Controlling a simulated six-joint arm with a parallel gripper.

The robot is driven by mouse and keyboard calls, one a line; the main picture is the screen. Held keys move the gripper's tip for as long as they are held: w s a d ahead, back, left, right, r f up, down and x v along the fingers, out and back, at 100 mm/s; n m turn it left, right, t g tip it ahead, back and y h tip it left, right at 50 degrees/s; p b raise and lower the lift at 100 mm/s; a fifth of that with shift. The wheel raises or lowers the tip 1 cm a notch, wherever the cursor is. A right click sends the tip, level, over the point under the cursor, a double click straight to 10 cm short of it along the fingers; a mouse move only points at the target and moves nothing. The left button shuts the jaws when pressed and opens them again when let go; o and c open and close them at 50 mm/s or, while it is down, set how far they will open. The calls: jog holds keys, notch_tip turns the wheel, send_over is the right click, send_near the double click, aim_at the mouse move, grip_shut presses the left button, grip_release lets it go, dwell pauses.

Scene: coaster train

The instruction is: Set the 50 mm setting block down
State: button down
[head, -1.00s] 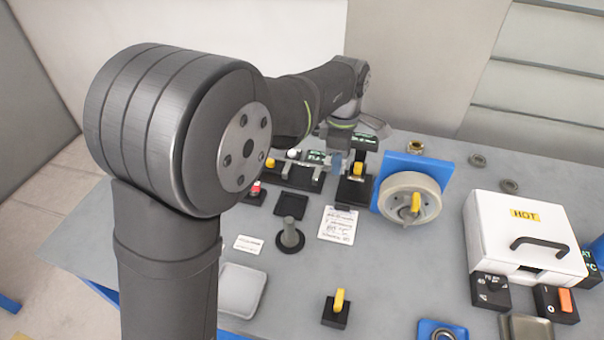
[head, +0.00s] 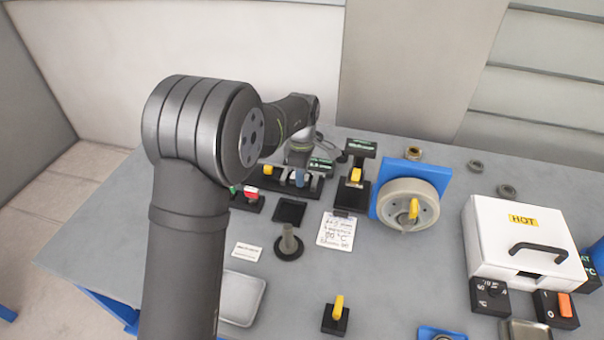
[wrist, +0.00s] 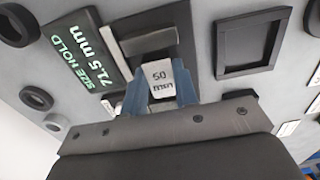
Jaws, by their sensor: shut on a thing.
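My gripper (wrist: 160,88) is shut on the 50 mm setting block (wrist: 160,74), a small pale block with "50" printed on it, in the wrist view. The blue fingers stand on either side of it. Beyond it is a dark block-like part (wrist: 150,38) beside a black panel reading "SIZE HOLD 71.5 mm" (wrist: 85,45). I cannot tell whether the setting block touches that part. In the head view my gripper (head: 299,178) is low over the black fixture at the back of the table, and the setting block cannot be made out.
A square black tray (wrist: 221,45) lies right of the block in the wrist view; it also shows in the head view (head: 303,203). A black stand with a yellow knob (head: 356,175) is close on the right. A grey post (head: 289,240) stands in front.

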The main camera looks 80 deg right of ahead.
jog(key=shift+f, duration=0.15)
jog(key=c, duration=1.4)
grip_release()
notch_tip(320, 180, up, 12)
notch_tip(320, 180, down, 12)
jog(key=shift+f, duration=0.2)
notch_tip(320, 180, up, 3)
jog(key=shift+r, duration=0.75)
